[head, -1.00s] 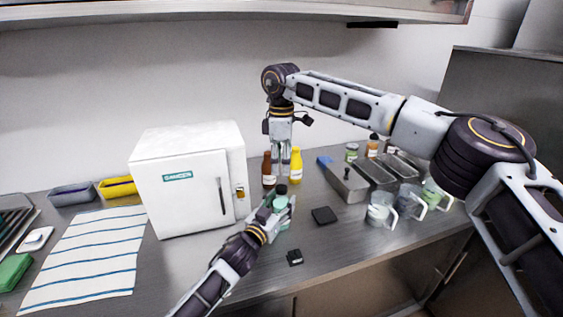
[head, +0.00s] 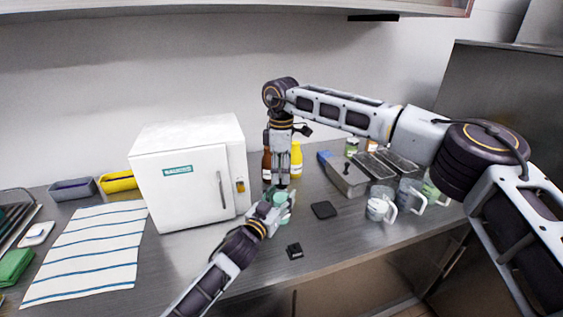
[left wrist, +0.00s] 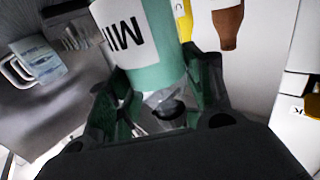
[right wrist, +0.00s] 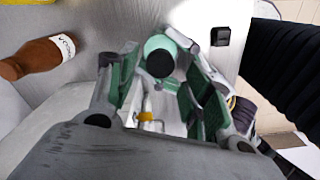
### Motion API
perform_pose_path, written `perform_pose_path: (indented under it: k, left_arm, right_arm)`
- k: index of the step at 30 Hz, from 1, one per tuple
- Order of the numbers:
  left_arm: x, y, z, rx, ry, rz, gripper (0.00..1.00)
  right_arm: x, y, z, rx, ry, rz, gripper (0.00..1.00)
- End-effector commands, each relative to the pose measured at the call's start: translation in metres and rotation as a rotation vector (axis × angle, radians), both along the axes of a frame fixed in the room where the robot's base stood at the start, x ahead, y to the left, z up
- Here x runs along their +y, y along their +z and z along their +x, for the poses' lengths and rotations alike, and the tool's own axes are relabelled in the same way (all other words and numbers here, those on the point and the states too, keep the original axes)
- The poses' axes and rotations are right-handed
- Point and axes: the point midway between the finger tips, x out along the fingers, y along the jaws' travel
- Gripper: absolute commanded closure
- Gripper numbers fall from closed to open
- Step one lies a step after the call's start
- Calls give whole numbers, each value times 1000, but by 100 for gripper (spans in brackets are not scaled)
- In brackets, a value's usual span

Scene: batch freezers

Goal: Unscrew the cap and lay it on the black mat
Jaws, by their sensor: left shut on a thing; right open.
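A mint-green bottle (head: 281,207) with a white label stands in front of the white freezer's right side; the label also shows in the left wrist view (left wrist: 119,33). My left gripper (head: 277,212) is shut on the bottle. The black cap (right wrist: 160,63) is on the bottle's top, seen from above in the right wrist view. My right gripper (head: 283,185) points down just above the bottle, its fingers open and apart over the cap, which they mostly hide in the head view. The black mat (head: 323,210) lies bare on the counter to the right of the bottle.
A brown bottle (head: 267,165) and a yellow bottle (head: 296,161) stand close behind. The white freezer (head: 190,180) is at left. A small black box (head: 294,250) lies in front. Metal pans (head: 345,180) and cups (head: 380,208) stand to the right.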

Motion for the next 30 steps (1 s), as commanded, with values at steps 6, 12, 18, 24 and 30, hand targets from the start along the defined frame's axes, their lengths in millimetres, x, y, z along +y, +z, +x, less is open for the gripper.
perform_pose_path:
  k: [6,12,18,24,30]
  left_arm:
    - [0,0,0,1,0,0,100]
    - [0,0,0,1,0,0,100]
    - [0,0,0,1,0,0,100]
    - [0,-1,0,1,0,0,100]
    - [0,0,0,1,0,0,100]
  right_arm:
    - [-1,-23,0,1,-2,-1,50]
    - [-1,-32,0,0,-2,-1,50]
    - [-1,-33,0,0,-2,-1,50]
    - [-1,-32,0,0,-2,-1,61]
    - [-1,-32,0,0,-2,-1,87]
